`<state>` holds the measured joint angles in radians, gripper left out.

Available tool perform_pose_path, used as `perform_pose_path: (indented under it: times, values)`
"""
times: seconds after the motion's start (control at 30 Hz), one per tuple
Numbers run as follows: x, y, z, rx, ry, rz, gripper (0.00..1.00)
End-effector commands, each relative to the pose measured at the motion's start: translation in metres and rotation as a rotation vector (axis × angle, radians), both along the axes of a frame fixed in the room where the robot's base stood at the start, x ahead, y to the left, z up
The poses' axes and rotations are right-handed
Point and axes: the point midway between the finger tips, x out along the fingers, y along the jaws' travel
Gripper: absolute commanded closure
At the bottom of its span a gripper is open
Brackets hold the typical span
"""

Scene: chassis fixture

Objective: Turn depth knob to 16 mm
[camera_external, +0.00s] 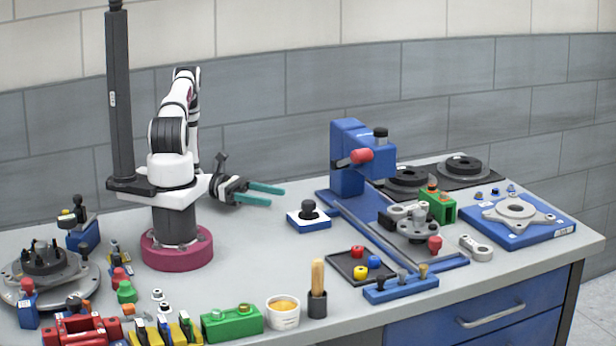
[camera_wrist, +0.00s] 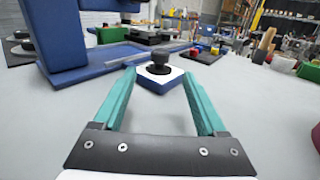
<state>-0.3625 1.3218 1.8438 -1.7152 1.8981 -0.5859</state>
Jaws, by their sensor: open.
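A black knob (camera_external: 308,207) stands upright on a small blue block with a white top (camera_external: 301,219), left of the blue press (camera_external: 347,170). In the wrist view the knob (camera_wrist: 158,63) is straight ahead, past my fingertips. Any scale marks on it are too small to read. Another dark cap (camera_external: 380,133) tops the press head; I cannot tell from the pictures which one is the depth knob. My gripper (camera_external: 279,196) is open with teal fingers, left of the block. In the wrist view my gripper (camera_wrist: 159,76) is empty, apart from the knob.
A black tray (camera_external: 345,267) with red, yellow and blue pieces lies in front of the press. A blue plate (camera_external: 540,232) with a metal flange is at right. Green block (camera_external: 232,322), cup (camera_external: 283,314) and brush (camera_external: 318,290) line the front. Table around the knob block is clear.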

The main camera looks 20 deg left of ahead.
Motion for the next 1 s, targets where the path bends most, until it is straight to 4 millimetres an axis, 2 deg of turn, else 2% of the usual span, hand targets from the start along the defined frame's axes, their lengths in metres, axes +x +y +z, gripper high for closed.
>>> perform_pose_path:
  times: [0.03,0.2,0.43,0.6,0.83,1.0]
  values:
    - [-0.003,-0.014,0.000,0.000,0.003,-0.006,0.26]
    - [-0.008,-0.058,0.000,0.001,0.001,-0.007,0.26]
    - [-0.012,-0.100,0.000,0.002,-0.001,-0.005,0.26]
    - [-0.013,-0.111,0.000,0.002,-0.001,-0.003,0.26]
    - [-0.012,-0.112,0.000,0.002,-0.001,-0.002,0.26]
    - [-0.012,-0.111,0.000,0.002,-0.001,-0.002,0.56]
